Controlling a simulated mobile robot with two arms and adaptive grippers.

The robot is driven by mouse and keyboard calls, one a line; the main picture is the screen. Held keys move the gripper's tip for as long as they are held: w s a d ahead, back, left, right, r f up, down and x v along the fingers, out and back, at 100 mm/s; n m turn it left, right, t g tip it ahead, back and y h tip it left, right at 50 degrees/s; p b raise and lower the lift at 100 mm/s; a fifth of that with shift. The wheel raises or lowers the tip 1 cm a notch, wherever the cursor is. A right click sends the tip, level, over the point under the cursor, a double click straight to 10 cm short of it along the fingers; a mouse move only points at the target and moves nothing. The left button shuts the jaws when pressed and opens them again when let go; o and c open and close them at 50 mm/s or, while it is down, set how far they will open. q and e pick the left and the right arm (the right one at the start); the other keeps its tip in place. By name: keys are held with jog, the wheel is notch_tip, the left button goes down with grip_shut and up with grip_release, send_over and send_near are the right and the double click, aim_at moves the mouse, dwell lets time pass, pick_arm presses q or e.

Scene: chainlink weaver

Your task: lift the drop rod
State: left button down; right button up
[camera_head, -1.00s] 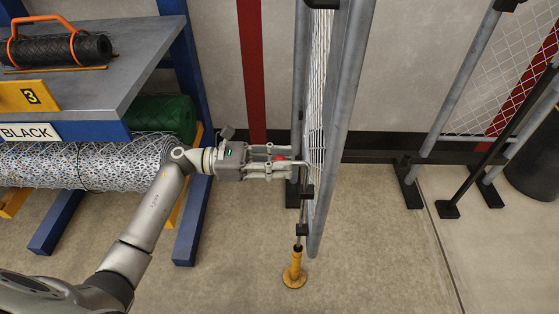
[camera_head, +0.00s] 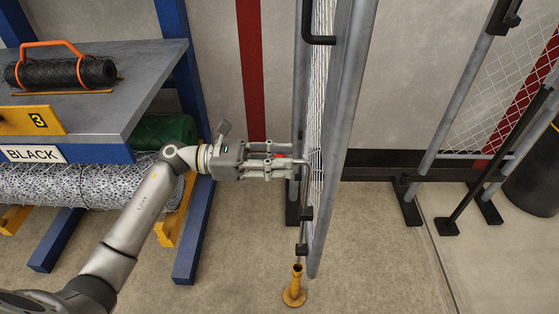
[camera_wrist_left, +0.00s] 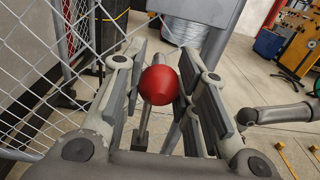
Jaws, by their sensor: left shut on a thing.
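The drop rod (camera_head: 303,190) is a thin grey upright bar on the gate, with a red ball knob at its handle. It runs through black brackets on the gate frame. My left gripper (camera_head: 290,168) comes in level from the left and is shut on the red knob. In the left wrist view the red knob (camera_wrist_left: 159,85) sits between the fingers. A yellow floor socket (camera_head: 295,290) stands under the rod. The rod's lower end is close to the socket's top; I cannot tell whether it is clear of it. My right gripper is not in view.
The mesh gate (camera_head: 341,130) stands just right of my left gripper. A blue rack with a grey shelf (camera_head: 150,70) and wire rolls (camera_head: 80,184) is at the left. Another fence panel with a black brace (camera_head: 490,180) stands at the right. The floor between is clear.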

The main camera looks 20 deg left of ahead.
pick_arm(q)
jog(key=c, duration=1.3)
grip_release()
jog(key=shift+r, duration=0.45)
jog(key=shift+o, duration=0.9)
jog(key=shift+f, duration=0.15)
jog(key=v, duration=1.2)
